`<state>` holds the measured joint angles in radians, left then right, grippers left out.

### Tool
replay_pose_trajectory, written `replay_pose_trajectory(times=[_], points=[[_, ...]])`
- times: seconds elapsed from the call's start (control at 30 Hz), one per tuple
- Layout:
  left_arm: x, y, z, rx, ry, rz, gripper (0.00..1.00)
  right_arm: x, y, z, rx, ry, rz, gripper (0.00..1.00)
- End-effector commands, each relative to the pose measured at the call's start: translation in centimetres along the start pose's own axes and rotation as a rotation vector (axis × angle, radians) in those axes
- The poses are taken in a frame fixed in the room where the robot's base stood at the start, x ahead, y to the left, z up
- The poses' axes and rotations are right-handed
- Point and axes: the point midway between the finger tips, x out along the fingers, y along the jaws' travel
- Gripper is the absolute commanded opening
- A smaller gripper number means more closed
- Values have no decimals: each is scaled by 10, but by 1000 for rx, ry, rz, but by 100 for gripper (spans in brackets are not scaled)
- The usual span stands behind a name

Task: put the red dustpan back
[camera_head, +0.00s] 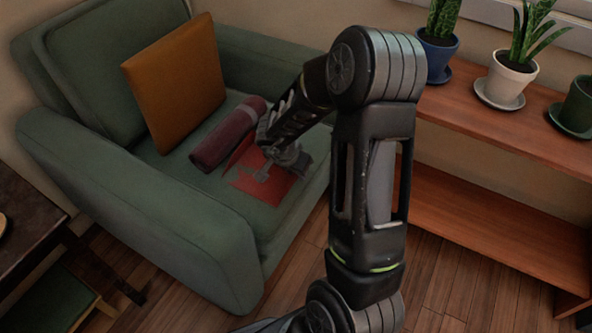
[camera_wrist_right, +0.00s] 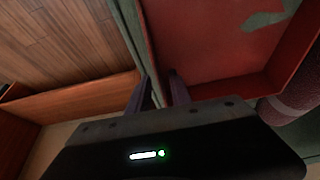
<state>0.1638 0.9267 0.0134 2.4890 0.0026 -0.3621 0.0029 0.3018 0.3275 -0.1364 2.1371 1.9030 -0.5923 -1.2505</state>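The red dustpan (camera_head: 248,185) lies on the seat of the green armchair (camera_head: 190,250), in front of a maroon roll-shaped cushion (camera_head: 225,138). In the right wrist view the dustpan's red inside (camera_wrist_right: 215,40) fills the upper right. My right gripper (camera_head: 284,158) is low over the dustpan and hides part of it. In its wrist view the two fingers (camera_wrist_right: 160,80) stand apart, with a gap between them, at the dustpan's left side edge. I see no clear grip on that edge. My left gripper is not in view.
An orange cushion (camera_head: 175,85) leans on the armchair's back. A wooden shelf unit (camera_head: 480,215) with several potted plants on top stands at the right. A dark table (camera_head: 30,225) is at the left edge. Wood floor (camera_head: 465,295) shows in front.

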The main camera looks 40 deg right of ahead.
Motion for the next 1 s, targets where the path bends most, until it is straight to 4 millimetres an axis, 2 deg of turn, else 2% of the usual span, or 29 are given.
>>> replay_pose_trajectory(times=[0.17,0.27,0.47,0.8,1.0], points=[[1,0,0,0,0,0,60,-1,0,-1,0,0,-1,25],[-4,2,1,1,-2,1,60,-9,0,-1,-1,1,-1,25],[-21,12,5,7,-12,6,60,-40,0,-3,0,1,-2,25],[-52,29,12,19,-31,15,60,-107,-1,-3,-1,2,-2,25],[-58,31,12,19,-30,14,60,-122,0,-1,0,1,0,25]])
